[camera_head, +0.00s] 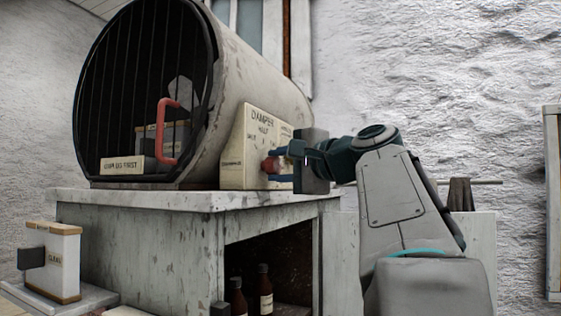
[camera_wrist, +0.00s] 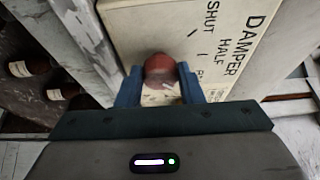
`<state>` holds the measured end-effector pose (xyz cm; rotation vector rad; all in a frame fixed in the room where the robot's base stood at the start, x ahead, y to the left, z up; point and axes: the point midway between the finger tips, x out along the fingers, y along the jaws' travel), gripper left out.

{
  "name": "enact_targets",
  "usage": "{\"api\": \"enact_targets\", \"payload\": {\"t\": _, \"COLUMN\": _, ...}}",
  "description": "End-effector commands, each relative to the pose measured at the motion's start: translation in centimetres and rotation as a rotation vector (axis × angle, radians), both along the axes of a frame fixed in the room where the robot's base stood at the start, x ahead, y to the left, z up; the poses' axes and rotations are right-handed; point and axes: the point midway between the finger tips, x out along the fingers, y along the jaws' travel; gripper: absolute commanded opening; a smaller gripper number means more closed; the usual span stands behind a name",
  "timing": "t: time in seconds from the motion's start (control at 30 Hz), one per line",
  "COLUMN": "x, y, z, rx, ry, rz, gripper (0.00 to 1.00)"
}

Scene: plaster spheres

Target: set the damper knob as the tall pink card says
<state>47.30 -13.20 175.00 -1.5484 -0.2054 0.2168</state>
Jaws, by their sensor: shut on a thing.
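The damper panel (camera_head: 240,155) is a cream plate on the side of the big drum, lettered "DAMPER" with "HALF" below. In the wrist view the damper panel (camera_wrist: 215,25) also shows "SHUT" and small tick marks. The damper knob (camera_head: 268,165) is red and round; it also shows in the wrist view (camera_wrist: 159,68). My gripper (camera_head: 281,164) reaches it from the right. In the wrist view my gripper (camera_wrist: 160,88) has its blue fingers on both sides of the knob, shut on it. The knob's pointer is not clear. I see no tall pink card.
The barred drum (camera_head: 250,75) stands on a worn cabinet (camera_head: 140,240). A sign (camera_head: 128,165) and a red handle (camera_head: 167,130) are at its front. Brown bottles (camera_head: 265,290) stand in the cabinet's open shelf. A cream box (camera_head: 60,262) is at lower left.

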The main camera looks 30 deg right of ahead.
Motion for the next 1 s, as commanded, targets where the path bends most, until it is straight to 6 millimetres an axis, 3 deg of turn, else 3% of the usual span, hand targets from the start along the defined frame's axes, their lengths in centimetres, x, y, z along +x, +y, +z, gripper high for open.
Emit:
{"api": "enact_targets", "payload": {"t": 0.3, "x": 0.0, "y": 0.0, "z": 0.0, "rx": 0.002, "ry": 0.000, "rz": 0.000, "gripper": 0.11}}
{"api": "enact_targets", "payload": {"t": 0.33, "x": 0.0, "y": 0.0, "z": 0.0, "rx": 0.002, "ry": 0.000, "rz": 0.000, "gripper": 0.37}}
{"api": "enact_targets", "payload": {"t": 0.4, "x": 0.0, "y": 0.0, "z": 0.0, "rx": 0.002, "ry": 0.000, "rz": 0.000, "gripper": 0.56}}
{"api": "enact_targets", "payload": {"t": 0.77, "x": -0.4, "y": -0.1, "z": -0.1, "rx": 0.001, "ry": 0.000, "rz": 0.000, "gripper": 0.56}}
{"api": "enact_targets", "payload": {"t": 1.0, "x": -4.2, "y": -1.2, "z": -0.2, "rx": 0.000, "ry": -0.002, "rz": -0.003, "gripper": 0.56}}
